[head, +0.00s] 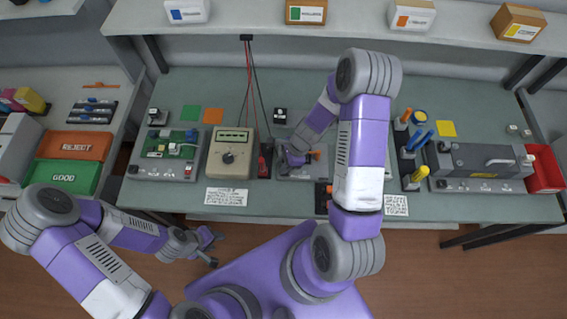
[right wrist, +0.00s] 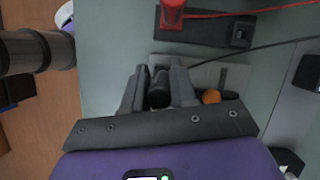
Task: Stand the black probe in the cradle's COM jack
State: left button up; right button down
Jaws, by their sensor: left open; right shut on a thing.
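The black probe (right wrist: 158,92) is between the two fingers of my right gripper (right wrist: 158,88) in the right wrist view. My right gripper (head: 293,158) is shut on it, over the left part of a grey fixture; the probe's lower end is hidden. A dark block, which looks like the cradle (right wrist: 205,30), lies beside it and shows in the head view (head: 265,172). A red probe (right wrist: 172,12) stands in this block. A square black socket (right wrist: 240,34) is at its other end; its label is unreadable. My left gripper (head: 210,247) is open and empty before the table.
The beige meter (head: 229,152) stands left of the dark block, with red and black leads behind. The grey fixture (right wrist: 208,73) has an orange part (right wrist: 210,96) near my right fingers. A green board fixture (head: 170,150) is farther left; screwdrivers (head: 415,150) stand right.

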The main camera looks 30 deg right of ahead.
jog(key=c, duration=0.8)
grip_release()
jog(key=p+v, duration=0.1)
jog(key=v, duration=0.6)
jog(key=shift+r+p, duration=0.25)
jog(key=shift+p, duration=0.05)
jog(key=shift+s+d, duration=0.1)
jog(key=shift+d, duration=0.05)
